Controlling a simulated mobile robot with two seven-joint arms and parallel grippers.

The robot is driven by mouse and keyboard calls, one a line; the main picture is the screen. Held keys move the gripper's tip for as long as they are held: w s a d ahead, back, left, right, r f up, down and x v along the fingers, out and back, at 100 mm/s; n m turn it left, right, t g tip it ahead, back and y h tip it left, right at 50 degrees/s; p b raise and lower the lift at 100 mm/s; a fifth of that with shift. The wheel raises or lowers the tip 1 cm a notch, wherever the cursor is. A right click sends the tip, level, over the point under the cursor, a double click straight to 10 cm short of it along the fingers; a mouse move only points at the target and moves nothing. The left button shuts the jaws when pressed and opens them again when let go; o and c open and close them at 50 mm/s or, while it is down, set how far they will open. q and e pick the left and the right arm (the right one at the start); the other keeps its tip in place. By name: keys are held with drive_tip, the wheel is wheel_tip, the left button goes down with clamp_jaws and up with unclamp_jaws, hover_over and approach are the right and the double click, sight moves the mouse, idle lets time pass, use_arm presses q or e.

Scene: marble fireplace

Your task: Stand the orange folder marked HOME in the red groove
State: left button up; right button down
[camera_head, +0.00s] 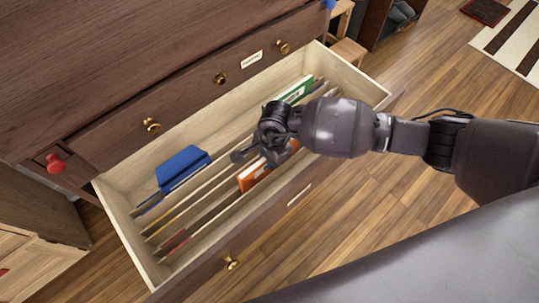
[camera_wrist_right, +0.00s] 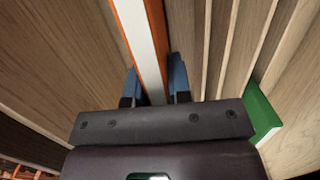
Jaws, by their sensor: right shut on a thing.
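The orange folder (camera_head: 252,178) shows in the head view inside the open drawer, near its front side, partly hidden by my right gripper. My right gripper (camera_head: 273,152) reaches down into the drawer over it. In the right wrist view, the orange folder (camera_wrist_right: 147,30) with its white side passes between the blue-grey fingers of my right gripper (camera_wrist_right: 155,86), which is shut on it. I cannot read the folder's marking. A red strip (camera_head: 177,239) marks a groove at the drawer's left end, toward the front. My left gripper is not in view.
The drawer (camera_head: 122,212) has thin wooden dividers running lengthwise. A blue folder (camera_head: 183,166) stands toward the back left, a green folder (camera_head: 296,91) toward the right end. A yellow strip (camera_head: 156,221) marks another groove. The cabinet top (camera_head: 100,60) rises behind.

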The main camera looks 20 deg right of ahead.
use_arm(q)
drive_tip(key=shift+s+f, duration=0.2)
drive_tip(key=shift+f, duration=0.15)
use_arm(e)
drive_tip(key=shift+f, duration=0.55)
drive_tip(key=c, duration=1)
unclamp_jaws()
drive_tip(key=shift+o, duration=0.2)
drive_tip(key=shift+w+r+p, duration=0.1)
drive_tip(key=shift+r+p, duration=0.6)
drive_tip(key=shift+r, duration=1)
drive_tip(key=shift+r+p, duration=0.4)
drive_tip(key=shift+r, duration=0.45)
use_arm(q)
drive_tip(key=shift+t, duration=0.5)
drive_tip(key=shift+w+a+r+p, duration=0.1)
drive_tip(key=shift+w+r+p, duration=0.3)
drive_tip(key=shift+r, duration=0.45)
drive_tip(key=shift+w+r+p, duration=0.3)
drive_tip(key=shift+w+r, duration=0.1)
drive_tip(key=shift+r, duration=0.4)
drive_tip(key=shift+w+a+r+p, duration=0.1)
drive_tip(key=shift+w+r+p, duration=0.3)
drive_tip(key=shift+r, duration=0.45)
use_arm(e)
drive_tip(key=shift+r, duration=2.1)
